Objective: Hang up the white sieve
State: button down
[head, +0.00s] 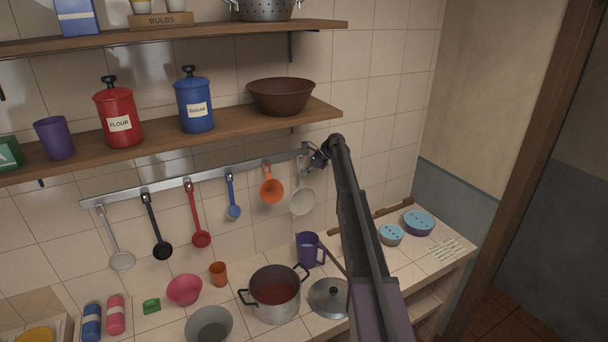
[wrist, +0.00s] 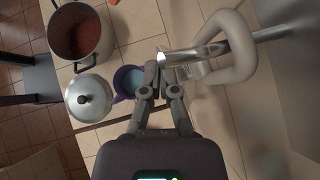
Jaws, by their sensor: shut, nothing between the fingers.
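The white sieve (head: 302,202) hangs bowl-down below the right end of the metal wall rail (head: 240,172), beside the orange ladle-like utensil. In the wrist view a thick pale loop (wrist: 242,60), seemingly the sieve's handle, is close on the right. The rail (wrist: 272,34) shows on both sides of this loop, which appears to go around it. My gripper (head: 318,158) is at the rail's right end, just right of the sieve's handle. In the wrist view my gripper (wrist: 163,72) is shut and empty, apart from the loop or barely beside it.
The orange utensil (head: 271,188) and several ladles hang to the left. Below on the counter are a pot (head: 275,294), a lid (head: 329,298) and a purple jug (head: 309,250). A shelf with a brown bowl (head: 281,96) runs just above the rail.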

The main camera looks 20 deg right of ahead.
jog(key=shift+s+d, duration=0.2)
jog(key=shift+s, duration=1)
dwell(2.3)
jog(key=shift+s+d, duration=0.25)
jog(key=shift+s, duration=0.9)
jog(key=shift+s+d, duration=0.2)
jog(key=shift+s, duration=0.95)
jog(key=s+a+f+n+h+b, duration=0.2)
jog(key=s+a+f+n+b, duration=0.4)
jog(key=s, duration=0.5)
jog(key=s+a+f+n+h+b, duration=0.2)
jog(key=s+a+f+b, duration=0.3)
jog(key=s+a+f, duration=0.45)
jog(key=s+a+f+n+h+b, duration=0.1)
jog(key=s+f+n+b, duration=0.2)
jog(key=s, duration=0.6)
jog(key=s+a+f+n+h+b, duration=0.1)
jog(key=s+f+n+b, duration=0.3)
jog(key=s, duration=0.5)
jog(key=s+a+f+n+h+b, duration=0.1)
jog(key=s+f+n+h+b, duration=0.2)
jog(key=s, duration=0.6)
jog(key=shift+s+f+n+b, duration=0.15)
jog(key=shift+f+n+b, duration=0.2)
jog(key=shift+f, duration=0.6)
